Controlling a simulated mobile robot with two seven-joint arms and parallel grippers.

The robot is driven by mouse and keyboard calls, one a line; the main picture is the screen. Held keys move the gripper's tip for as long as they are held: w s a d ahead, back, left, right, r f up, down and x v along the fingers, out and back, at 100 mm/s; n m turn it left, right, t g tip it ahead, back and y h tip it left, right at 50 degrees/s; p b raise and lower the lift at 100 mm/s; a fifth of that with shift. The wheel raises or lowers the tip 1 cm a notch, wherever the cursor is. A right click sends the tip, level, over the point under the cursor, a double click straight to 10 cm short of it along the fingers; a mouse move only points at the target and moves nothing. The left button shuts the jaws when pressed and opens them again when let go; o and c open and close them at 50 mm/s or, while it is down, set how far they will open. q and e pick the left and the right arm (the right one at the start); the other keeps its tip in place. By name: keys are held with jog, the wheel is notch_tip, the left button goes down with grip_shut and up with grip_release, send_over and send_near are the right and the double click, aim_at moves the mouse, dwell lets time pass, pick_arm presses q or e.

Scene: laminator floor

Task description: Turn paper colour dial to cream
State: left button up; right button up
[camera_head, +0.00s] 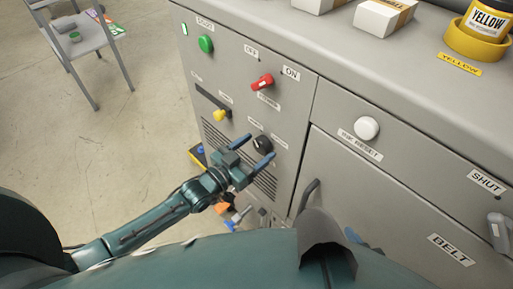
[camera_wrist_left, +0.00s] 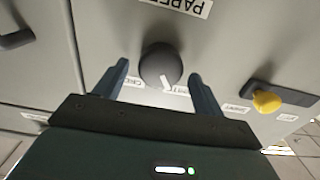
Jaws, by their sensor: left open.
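The paper colour dial is a round black knob (camera_head: 262,144) low on the grey machine front, below the red knob. In the left wrist view the dial (camera_wrist_left: 160,64) shows a white pointer mark aimed down and slightly right, toward small labels partly hidden by my gripper. My left gripper (camera_head: 256,151) is open, and its two fingers stand on either side of the dial. In the left wrist view the fingers (camera_wrist_left: 158,88) look apart from the dial, with a gap on each side. The label texts are too small to read surely. My right gripper is not in view.
A red knob (camera_head: 262,82) with OFF and ON labels, a green button (camera_head: 206,44) and a yellow slider (camera_head: 221,115) sit near the dial. A white button (camera_head: 366,128) and a door handle (camera_head: 308,194) are to the right. A chair (camera_head: 84,35) stands on open floor.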

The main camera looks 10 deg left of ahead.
pick_arm(q)
jog(key=shift+w+d, duration=0.25)
jog(key=shift+w, duration=0.05)
jog(key=shift+c, duration=0.3)
jog(key=c, duration=0.9)
